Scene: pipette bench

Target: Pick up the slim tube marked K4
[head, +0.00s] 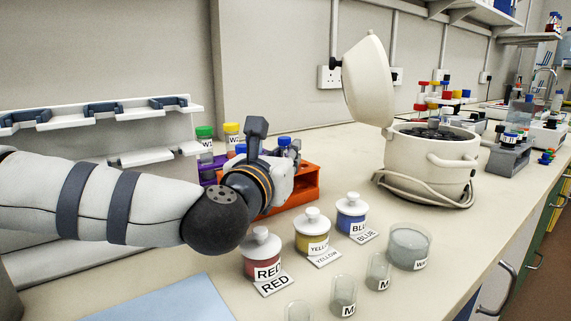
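My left gripper (278,160) is at the orange rack (305,188), reaching in from the left. Its wrist and body cover much of the rack, and I cannot tell whether its fingers are open or shut. Blue-capped tubes (284,141) show just behind and beside the gripper; whether any is held is hidden. A green-capped tube (205,133) and a yellow-capped tube (232,130) stand to the left in a purple rack (208,172). I cannot read a K4 mark on any tube. My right gripper is not in view.
Red (262,262), yellow (312,238) and blue (351,217) lidded jars stand in front of the orange rack. Clear glass vessels (409,245) stand nearer. An open-lidded centrifuge (432,160) stands to the right. A wall rack (95,115) is behind my arm.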

